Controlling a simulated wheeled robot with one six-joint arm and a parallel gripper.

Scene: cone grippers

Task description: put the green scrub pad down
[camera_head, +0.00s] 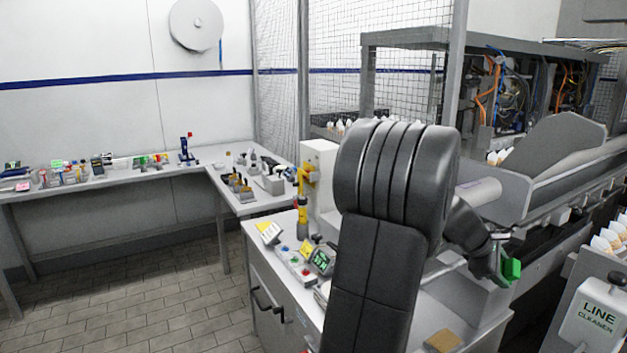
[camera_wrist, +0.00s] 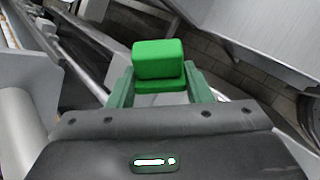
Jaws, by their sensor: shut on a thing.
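The green scrub pad (camera_head: 512,269) is a small bright green block at the right of the head view. It also shows in the upper middle of the wrist view (camera_wrist: 158,60). My gripper (camera_head: 499,268) is shut on it, with one finger on each side of the pad in the wrist view (camera_wrist: 160,84). The gripper holds the pad up beside the conveyor machine, above the right end of the grey-white counter. I cannot tell how far it is above the surface below. My arm hides part of the counter.
The counter (camera_head: 262,238) carries a button panel (camera_head: 295,264), a small display (camera_head: 321,261) and a yellow post (camera_head: 302,215). A tan pad (camera_head: 443,340) lies near its front edge. A line cleaner container (camera_head: 598,312) stands at the right. A conveyor (camera_head: 570,172) runs behind the gripper.

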